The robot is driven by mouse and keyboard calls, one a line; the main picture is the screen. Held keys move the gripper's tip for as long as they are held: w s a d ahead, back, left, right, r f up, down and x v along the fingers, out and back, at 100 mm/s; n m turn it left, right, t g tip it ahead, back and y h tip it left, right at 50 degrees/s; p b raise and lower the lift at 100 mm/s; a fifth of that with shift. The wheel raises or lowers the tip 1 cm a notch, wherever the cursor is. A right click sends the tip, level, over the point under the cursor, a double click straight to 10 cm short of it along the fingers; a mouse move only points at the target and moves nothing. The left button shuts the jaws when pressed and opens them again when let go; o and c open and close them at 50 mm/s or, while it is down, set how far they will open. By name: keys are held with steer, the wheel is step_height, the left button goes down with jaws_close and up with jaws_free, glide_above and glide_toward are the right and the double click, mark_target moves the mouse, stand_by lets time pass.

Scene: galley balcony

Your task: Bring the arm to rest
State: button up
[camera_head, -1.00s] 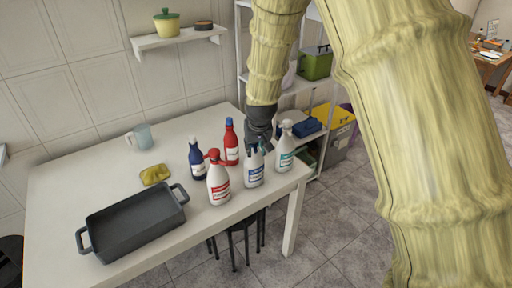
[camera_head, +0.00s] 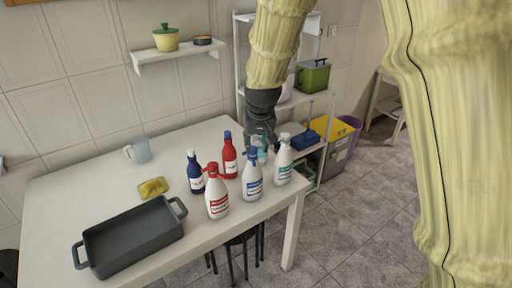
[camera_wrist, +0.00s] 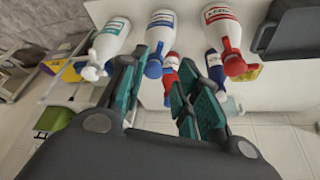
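My gripper (camera_head: 261,150) is at the table's back right edge, behind the blue-capped white bottle (camera_head: 252,182). In the wrist view its teal-padded fingers (camera_wrist: 164,82) stand apart with nothing held between them. The white bottle with a blue cap shows beyond the fingertips there. A white bottle with a teal label (camera_head: 283,163) stands right of the gripper, and a red bottle (camera_head: 229,159) stands to its left. A red-capped white bottle (camera_head: 217,196) and a dark blue bottle (camera_head: 195,175) stand further left. All the bottles are upright. Contact between gripper and bottles cannot be told.
The white table (camera_head: 85,185) also holds a grey roasting pan (camera_head: 130,238), a yellow sponge (camera_head: 153,188) and a clear mug (camera_head: 139,150). Floor at right is open.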

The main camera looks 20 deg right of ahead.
steer(key=shift+s+r, duration=0.1)
steer(key=shift+r, duration=0.15)
steer(key=s+d+f+g, duration=0.1)
steer(key=s+f, duration=0.4)
steer(key=f, duration=0.5)
steer(key=s+d+f, duration=0.1)
steer(key=s+f, duration=0.4)
steer(key=f, duration=0.5)
steer(key=s+d+f+g, duration=0.15)
steer(key=s+f, duration=0.35)
steer(key=f, duration=0.5)
steer(key=s+f, duration=0.4)
steer(key=s, duration=0.5)
steer(key=s+f+g, duration=0.1)
steer(key=s+f, duration=0.4)
steer(key=s, duration=0.4)
steer(key=s+d+f+g, duration=0.1)
steer(key=s+f, duration=0.4)
steer(key=s, duration=0.4)
steer(key=shift+f+n, duration=0.2)
steer(key=shift+n, duration=0.2)
